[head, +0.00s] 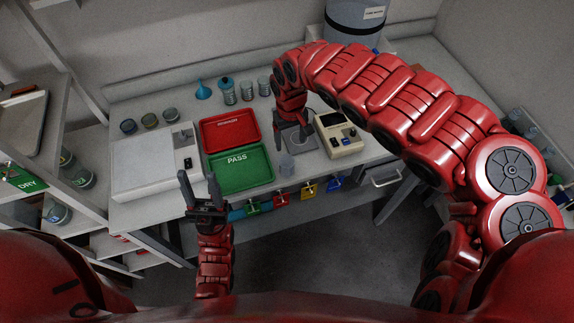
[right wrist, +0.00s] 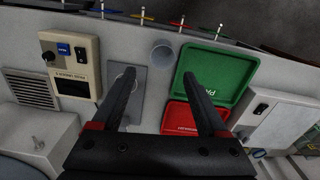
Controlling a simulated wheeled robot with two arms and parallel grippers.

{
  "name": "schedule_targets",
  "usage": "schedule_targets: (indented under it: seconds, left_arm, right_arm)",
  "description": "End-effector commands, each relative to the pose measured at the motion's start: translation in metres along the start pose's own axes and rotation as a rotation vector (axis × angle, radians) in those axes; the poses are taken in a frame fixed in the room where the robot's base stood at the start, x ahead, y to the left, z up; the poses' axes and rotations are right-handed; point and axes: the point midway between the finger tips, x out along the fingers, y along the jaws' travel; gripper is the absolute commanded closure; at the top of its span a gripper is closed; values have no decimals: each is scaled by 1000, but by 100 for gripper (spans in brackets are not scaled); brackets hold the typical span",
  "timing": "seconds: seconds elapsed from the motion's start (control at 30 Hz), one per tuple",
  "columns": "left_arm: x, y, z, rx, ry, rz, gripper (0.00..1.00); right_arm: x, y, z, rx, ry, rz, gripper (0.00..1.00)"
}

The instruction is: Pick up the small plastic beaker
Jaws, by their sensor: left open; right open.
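A small translucent beaker (head: 287,163) stands near the front edge of the bench, just right of the green PASS tray (head: 262,171). In the right wrist view the beaker (right wrist: 162,55) shows beyond and between the fingertips, with its open mouth visible. My right gripper (head: 293,122) hangs over the bench behind the beaker, pointing down, apart from it; in the right wrist view the gripper (right wrist: 158,75) is open and empty. My left gripper (head: 198,178) is open and empty in front of the bench's left part, fingers pointing up.
A grey plate (head: 300,143) and a beige instrument (head: 341,133) lie beside the beaker. A red tray (head: 230,128) is behind the green one. A white device (head: 150,165) stands left. A blue funnel (head: 203,90) and several vessels stand at the back. Coloured clips line the front edge.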

Motion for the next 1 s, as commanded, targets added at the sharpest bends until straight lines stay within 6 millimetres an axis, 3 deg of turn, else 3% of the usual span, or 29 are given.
schedule_targets:
  seconds: [0.1, 0.37, 0.43, 0.6, 1.0]
  left_arm:
    - [-28, 1, 5, 0, 0, 0, 50]
    - [-77, 4, 13, 0, 0, 0, 50]
    - [-64, 3, 11, 0, -1, 0, 50]
    - [-62, 3, 10, 0, 0, 0, 50]
    - [-53, 3, 9, 0, 0, 0, 50]
  right_arm:
    - [28, -1, 0, -1, 1, -2, 24]
    - [82, -2, -2, -1, 3, -3, 24]
    - [87, -6, -2, -2, 1, -10, 24]
    - [110, -5, -3, -2, 5, -10, 24]
    - [139, -9, -6, -2, 4, -11, 24]
